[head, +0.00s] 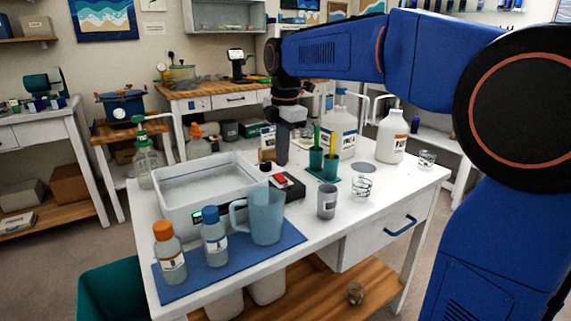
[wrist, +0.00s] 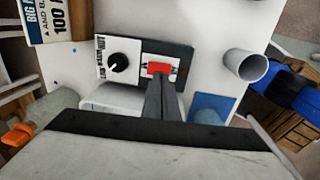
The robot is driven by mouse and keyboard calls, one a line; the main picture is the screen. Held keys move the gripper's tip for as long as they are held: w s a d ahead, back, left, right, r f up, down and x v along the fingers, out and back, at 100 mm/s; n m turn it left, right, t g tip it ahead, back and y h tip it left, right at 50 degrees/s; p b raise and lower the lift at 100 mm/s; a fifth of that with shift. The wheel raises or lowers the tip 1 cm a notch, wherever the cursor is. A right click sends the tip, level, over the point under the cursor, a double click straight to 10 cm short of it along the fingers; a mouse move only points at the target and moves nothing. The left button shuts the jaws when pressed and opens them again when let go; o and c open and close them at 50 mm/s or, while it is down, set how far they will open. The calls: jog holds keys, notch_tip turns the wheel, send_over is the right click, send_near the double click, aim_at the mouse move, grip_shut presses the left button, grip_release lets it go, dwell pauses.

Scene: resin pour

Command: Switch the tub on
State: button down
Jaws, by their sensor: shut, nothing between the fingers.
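The white tub (head: 172,214) stands on the left half of the white table, with a small greenish display (head: 197,217) on its front. A dark control box sits at its right, with a red switch (head: 279,179) on top. In the wrist view the red switch (wrist: 159,67) sits beside a black dial (wrist: 118,62) on a white label. My gripper (head: 282,161) is shut and empty, pointing down just above the box. In the wrist view its fingertips (wrist: 161,79) overlap the lower edge of the switch; I cannot tell whether they touch it.
Two capped bottles (head: 170,262) and a clear blue pitcher (head: 266,222) stand on a blue mat (head: 215,272) in front of the tub. A grey cup (head: 327,202), a glass (head: 361,188) and green cups with sticks (head: 316,158) stand to the right. White jugs (head: 391,137) stand behind.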

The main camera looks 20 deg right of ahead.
aim_at(277, 174)
notch_tip(277, 174, up, 10)
jog(key=s, duration=0.1)
jog(key=shift+s+d, duration=0.15)
jog(key=shift+d, duration=0.05)
jog(key=shift+w+a+t, duration=0.2)
jog(key=shift+w+t, duration=0.1)
jog(key=shift+w, duration=0.35)
jog(key=shift+f, duration=0.1)
jog(key=f, duration=0.4)
jog(key=w+f, duration=0.1)
jog(key=f, duration=0.8)
jog(key=shift+w+a+f, duration=0.3)
jog(key=shift+w, duration=0.1)
jog(key=shift+w+f, duration=0.1)
jog(key=shift+f, duration=0.05)
